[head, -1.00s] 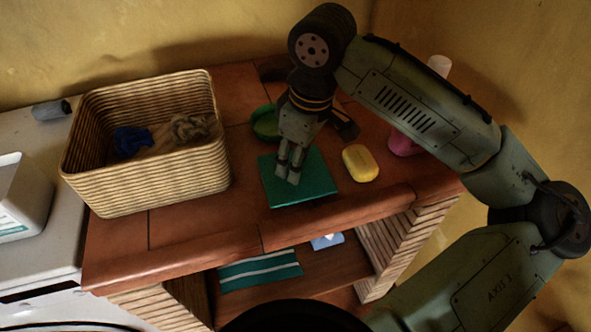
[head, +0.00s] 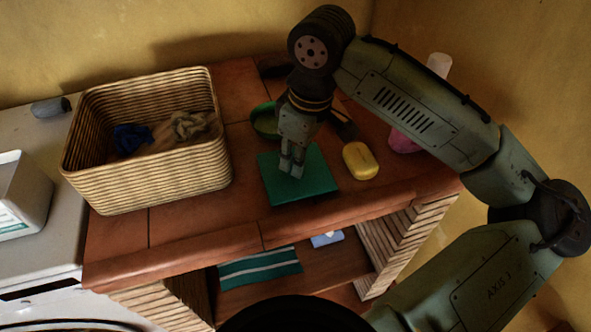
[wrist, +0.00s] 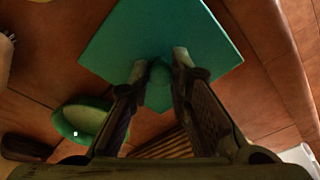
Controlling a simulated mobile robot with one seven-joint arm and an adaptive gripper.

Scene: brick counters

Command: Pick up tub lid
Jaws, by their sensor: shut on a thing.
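The tub lid (head: 313,183) is a flat teal-green square on the brick counter. In the wrist view the lid (wrist: 200,25) has a small rounded knob (wrist: 160,72) between my fingertips. My gripper (head: 291,170) points down over the middle of the lid, its fingers close together. In the wrist view my gripper (wrist: 160,75) has its two fingers on either side of the knob, shut on it. In the head view the fingers hide the knob. I cannot tell whether the lid is clear of the counter.
A wicker basket (head: 150,185) with cloths stands to the left. A yellow soap bar (head: 360,161) lies right of the lid. A green bowl (head: 264,121) sits behind it, also in the wrist view (wrist: 70,128). A pink bottle (head: 405,141) stands at the right. The front counter strip is clear.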

